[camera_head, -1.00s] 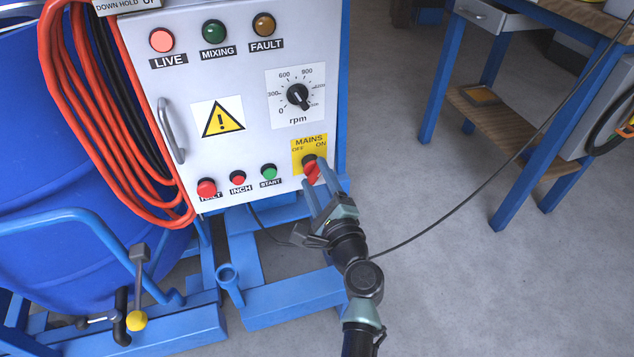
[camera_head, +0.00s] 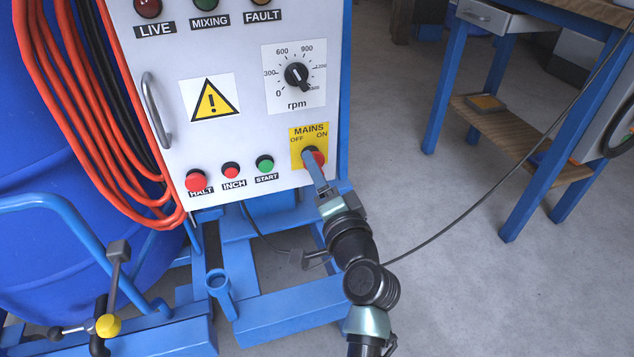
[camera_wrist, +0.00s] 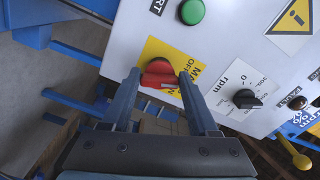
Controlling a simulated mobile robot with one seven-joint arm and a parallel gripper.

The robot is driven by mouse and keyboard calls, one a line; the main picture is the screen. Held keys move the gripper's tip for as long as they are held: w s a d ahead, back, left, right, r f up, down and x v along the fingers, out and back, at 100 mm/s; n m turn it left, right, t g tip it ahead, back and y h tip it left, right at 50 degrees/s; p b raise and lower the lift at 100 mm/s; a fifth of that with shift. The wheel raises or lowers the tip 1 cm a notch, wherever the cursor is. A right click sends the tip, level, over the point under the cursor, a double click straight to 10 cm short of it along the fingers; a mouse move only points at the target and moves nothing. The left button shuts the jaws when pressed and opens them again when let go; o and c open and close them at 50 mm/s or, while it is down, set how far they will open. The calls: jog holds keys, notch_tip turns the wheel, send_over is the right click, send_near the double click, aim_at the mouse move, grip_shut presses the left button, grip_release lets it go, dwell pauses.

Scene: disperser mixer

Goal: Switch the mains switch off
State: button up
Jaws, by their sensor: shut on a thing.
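The mains switch is a red rotary handle (camera_head: 319,158) on a yellow plate (camera_head: 308,134) marked OFF and ON, at the lower right of the white panel. In the head view my gripper (camera_head: 310,154) covers most of it. In the wrist view the red handle (camera_wrist: 158,80) lies crosswise between the two blue fingers of my gripper (camera_wrist: 159,76), which is shut on it. The handle's exact pointing is partly hidden. The LIVE lamp (camera_head: 148,7) at the top left of the panel is dark red and unlit.
HALT (camera_head: 196,181), INCH (camera_head: 231,170) and START (camera_head: 264,163) buttons sit left of the switch. The rpm knob (camera_head: 296,75) is above it. Orange hose (camera_head: 65,100) hangs at left.

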jog(key=shift+f+n+b, duration=0.15)
jog(key=shift+n+b, duration=1.35)
jog(key=shift+n, duration=0.8)
jog(key=o, duration=1.4)
jog(key=p+v, duration=0.3)
jog(key=v, duration=1)
jog(key=shift+d+p, duration=0.1)
jog(key=shift+p, duration=0.25)
jog(key=shift+r, duration=0.2)
